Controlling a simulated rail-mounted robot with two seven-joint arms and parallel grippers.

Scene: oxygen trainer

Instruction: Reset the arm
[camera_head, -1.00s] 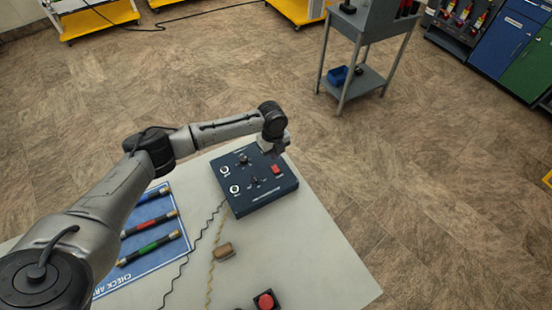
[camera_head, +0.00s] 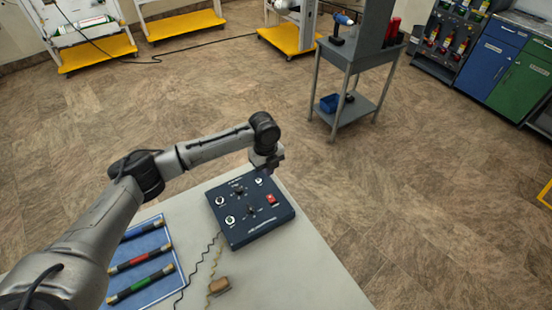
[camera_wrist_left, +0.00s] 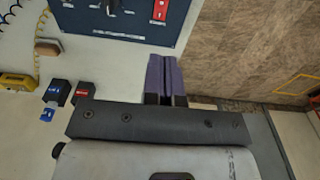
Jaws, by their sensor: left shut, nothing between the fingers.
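My left arm reaches in from the left in the head view. My left gripper (camera_head: 270,164) is over the far edge of the dark blue control box (camera_head: 276,229), apart from its dials. In the left wrist view the two purple-grey fingers (camera_wrist_left: 166,78) are together and hold nothing. The box (camera_wrist_left: 135,36) and its red switch (camera_wrist_left: 160,10) show beyond the fingertips there. In the head view the box carries several round dials or knobs and the red switch (camera_head: 271,199). My right gripper is not in view.
The box stands on a pale table (camera_head: 300,275). A small brown block (camera_head: 220,286) lies near cords. A grey cart (camera_head: 345,60) stands beyond, with open floor between.

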